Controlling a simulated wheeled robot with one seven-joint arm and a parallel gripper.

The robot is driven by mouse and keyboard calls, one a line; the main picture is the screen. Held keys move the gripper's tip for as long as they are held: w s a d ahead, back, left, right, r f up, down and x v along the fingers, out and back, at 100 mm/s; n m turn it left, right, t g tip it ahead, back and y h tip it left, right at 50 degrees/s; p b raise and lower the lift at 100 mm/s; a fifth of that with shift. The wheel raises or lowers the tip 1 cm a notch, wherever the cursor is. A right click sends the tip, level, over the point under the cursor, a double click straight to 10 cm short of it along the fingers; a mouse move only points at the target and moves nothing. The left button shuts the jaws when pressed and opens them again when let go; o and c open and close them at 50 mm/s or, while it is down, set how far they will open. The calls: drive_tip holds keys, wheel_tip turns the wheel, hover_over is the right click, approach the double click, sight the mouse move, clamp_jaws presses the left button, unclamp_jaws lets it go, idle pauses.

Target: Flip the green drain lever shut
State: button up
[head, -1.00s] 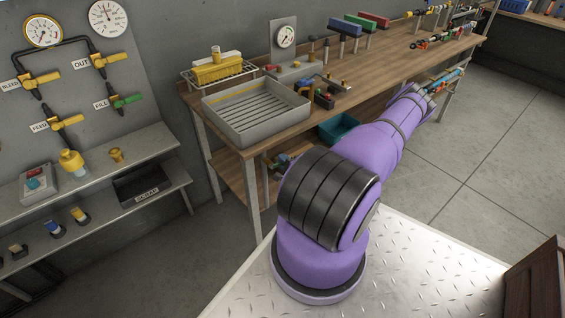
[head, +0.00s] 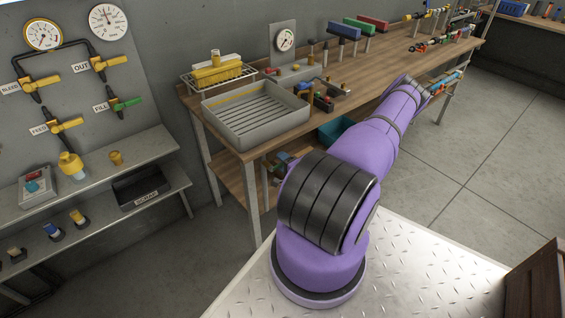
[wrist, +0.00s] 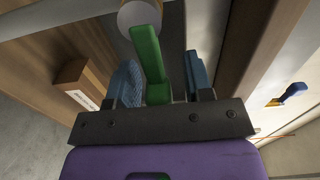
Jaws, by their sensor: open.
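In the wrist view a green lever (wrist: 150,62) runs down from a pale round fitting (wrist: 140,13) at the top. My gripper (wrist: 162,78) is open, with one blue-grey finger on each side of the lever. A gap shows on both sides, so the fingers appear apart from it. No label on this lever is readable. In the head view my purple arm reaches toward the far right side of the bench, and my gripper cannot be made out there. A different green lever (head: 126,102), beside a FILL label, is on the wall panel at left.
In the wrist view a brown block (wrist: 82,88) with a white label is left of the gripper, and a blue-handled item (wrist: 290,94) is at right. The wooden bench (head: 395,50) carries a grey tray (head: 255,135) and several fittings.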

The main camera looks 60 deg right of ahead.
drive_tip(key=shift+s, duration=0.15)
drive_tip(key=v, duration=1)
drive_tip(key=shift+s, duration=0.25)
drive_tip(key=shift+a, duration=0.1)
